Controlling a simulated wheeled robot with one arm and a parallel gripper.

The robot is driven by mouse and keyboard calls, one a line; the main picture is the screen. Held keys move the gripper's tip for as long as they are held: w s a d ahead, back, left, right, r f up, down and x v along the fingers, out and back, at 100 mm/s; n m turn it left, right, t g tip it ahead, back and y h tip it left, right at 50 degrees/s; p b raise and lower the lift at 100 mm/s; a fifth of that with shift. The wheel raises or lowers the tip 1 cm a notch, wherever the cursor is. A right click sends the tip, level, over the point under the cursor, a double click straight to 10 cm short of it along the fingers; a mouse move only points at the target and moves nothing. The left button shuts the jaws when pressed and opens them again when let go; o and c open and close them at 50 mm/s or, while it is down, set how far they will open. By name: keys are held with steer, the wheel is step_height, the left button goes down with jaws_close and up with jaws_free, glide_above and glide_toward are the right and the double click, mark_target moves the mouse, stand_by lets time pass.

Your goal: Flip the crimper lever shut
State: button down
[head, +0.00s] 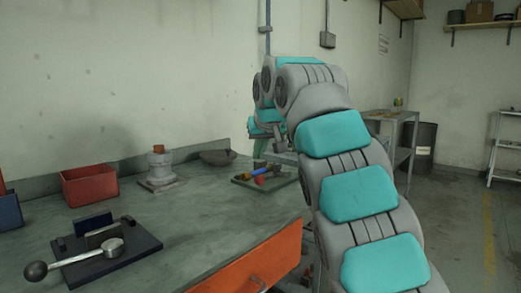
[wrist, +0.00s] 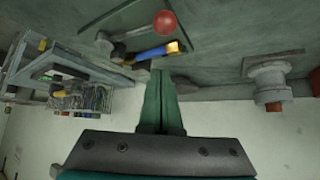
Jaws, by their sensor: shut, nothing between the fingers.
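A crimper-like device with a grey lever (wrist: 135,33) ending in a red ball knob (wrist: 165,22) sits on a dark green plate (wrist: 196,18) on the bench. A blue cylinder (wrist: 150,53) with a brass end lies beside the lever. In the head view the red knob (head: 260,181) and blue cylinder (head: 261,171) are at the bench's far right. The lever looks low, but its exact angle is unclear. My gripper (wrist: 159,72) is shut and empty, its green fingers together, close to the blue cylinder and apart from the knob. My arm partly hides this area in the head view.
Another device with a ball-ended lever (head: 75,262) stands on a black base at the bench's near left. A red bin (head: 88,185), a grey flanged fixture (head: 160,170) and a bowl (head: 217,157) stand along the wall. The bench middle (head: 205,205) is clear.

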steer(key=x, duration=0.6)
steer(key=shift+f, duration=0.1)
steer(key=shift+s, duration=0.35)
steer(key=shift+s+d, duration=0.15)
steer(key=shift+s, duration=0.1)
steer(key=shift+s+d, duration=0.1)
steer(key=shift+s, duration=0.1)
steer(key=shift+s+d+f, duration=0.1)
steer(key=shift+s+d, duration=0.1)
steer(key=shift+s, duration=0.35)
steer(key=shift+s+d+f, duration=0.1)
steer(key=shift+s+d, duration=0.05)
steer(key=shift+s, duration=0.35)
steer(key=shift+d+f, duration=0.1)
